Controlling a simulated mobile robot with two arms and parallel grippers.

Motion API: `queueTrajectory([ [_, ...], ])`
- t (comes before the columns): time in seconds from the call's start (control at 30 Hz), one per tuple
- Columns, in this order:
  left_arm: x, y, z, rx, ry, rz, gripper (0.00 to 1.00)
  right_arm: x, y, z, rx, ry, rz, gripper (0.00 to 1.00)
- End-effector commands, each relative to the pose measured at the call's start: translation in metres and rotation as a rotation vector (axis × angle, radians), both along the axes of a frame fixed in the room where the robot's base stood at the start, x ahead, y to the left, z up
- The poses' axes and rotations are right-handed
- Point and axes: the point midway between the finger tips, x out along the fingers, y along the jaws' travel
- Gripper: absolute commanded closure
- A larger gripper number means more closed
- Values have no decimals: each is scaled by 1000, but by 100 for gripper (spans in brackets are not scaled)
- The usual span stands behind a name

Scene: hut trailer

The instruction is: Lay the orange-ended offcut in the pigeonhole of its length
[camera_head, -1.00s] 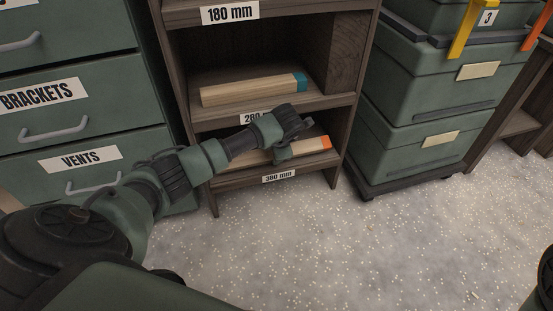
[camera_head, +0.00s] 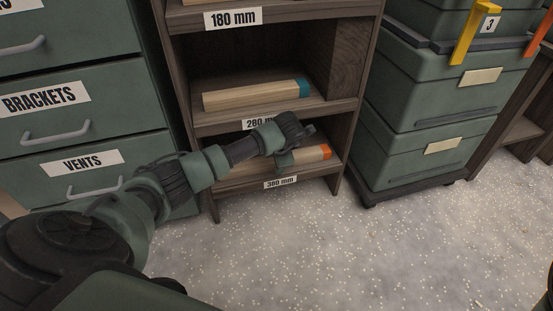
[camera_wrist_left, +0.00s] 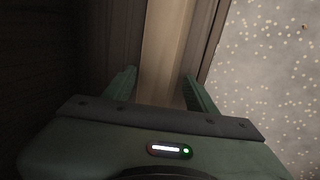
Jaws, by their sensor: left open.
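The orange-ended offcut (camera_head: 314,154), a pale wooden bar, lies in the lowest pigeonhole, on the board labelled 380 mm (camera_head: 280,183). Its orange end is at the right; my arm hides part of its left portion. My left gripper (camera_head: 287,160) is at that pigeonhole's front, over the bar. In the left wrist view the fingers (camera_wrist_left: 160,88) are open, with the pale bar (camera_wrist_left: 163,50) between them and a gap on each side. My right gripper is not in view.
A teal-ended offcut (camera_head: 255,96) lies on the board labelled 280 mm (camera_head: 258,123), above. The 180 mm label (camera_head: 233,18) is higher. Green drawers (camera_head: 75,100) stand left and stacked green crates (camera_head: 425,110) right. The speckled floor (camera_head: 330,250) in front is clear.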

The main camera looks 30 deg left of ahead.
Motion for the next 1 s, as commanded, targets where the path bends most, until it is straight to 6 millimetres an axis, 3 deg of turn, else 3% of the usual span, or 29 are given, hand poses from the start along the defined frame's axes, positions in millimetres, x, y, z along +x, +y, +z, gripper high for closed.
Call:
queueTrajectory([
  [0.17,-4,-4,-5,-5,14,-3,34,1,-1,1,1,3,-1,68],
  [0.37,-7,-7,18,-5,16,-4,34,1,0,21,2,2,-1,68],
  [0.6,-38,-42,24,-3,12,-6,34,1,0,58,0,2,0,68],
  [1.0,-85,-100,27,-3,7,-4,34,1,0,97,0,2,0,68],
])
